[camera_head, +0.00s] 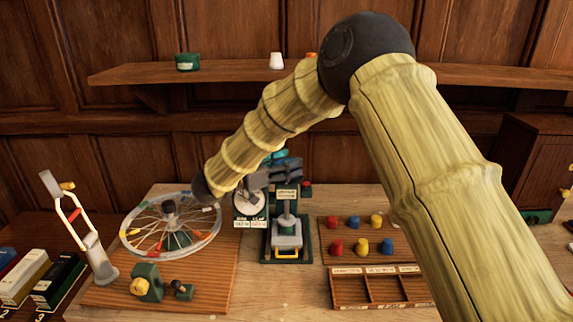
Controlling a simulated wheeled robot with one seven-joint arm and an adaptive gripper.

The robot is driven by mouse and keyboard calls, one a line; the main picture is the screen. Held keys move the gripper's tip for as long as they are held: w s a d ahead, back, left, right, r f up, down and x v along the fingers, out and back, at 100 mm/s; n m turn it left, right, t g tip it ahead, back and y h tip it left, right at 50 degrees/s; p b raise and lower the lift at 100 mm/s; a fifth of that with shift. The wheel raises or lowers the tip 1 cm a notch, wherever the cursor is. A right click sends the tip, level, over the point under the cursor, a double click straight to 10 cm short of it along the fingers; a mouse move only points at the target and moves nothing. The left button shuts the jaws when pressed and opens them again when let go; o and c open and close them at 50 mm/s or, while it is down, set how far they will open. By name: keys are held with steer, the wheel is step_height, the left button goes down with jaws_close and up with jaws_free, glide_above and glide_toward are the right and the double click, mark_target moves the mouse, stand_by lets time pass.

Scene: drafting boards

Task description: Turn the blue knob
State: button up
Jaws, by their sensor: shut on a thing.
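My gripper (284,171) is at the end of my bamboo-like arm, near the middle of the picture, above and behind the green stand. It is shut on what appears to be the blue knob (275,155), a small teal-blue piece showing just above the dark fingers. The fingers hide most of this piece, so its turn angle cannot be told. A white round dial (249,204) with a label plate below it stands just left of the green stand, partly behind my arm's end.
A green stand with a grey press (287,236) is below my gripper. A spoked wheel (171,226) lies on a wooden board at left. Red, blue and yellow pegs (354,222) stand on a board at right, behind a divided tray (377,304). A shelf (229,73) runs along the wall.

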steer(key=shift+r, duration=0.1)
steer(key=o, duration=1)
steer(key=shift+o, duration=0.2)
steer(key=v, duration=1.2)
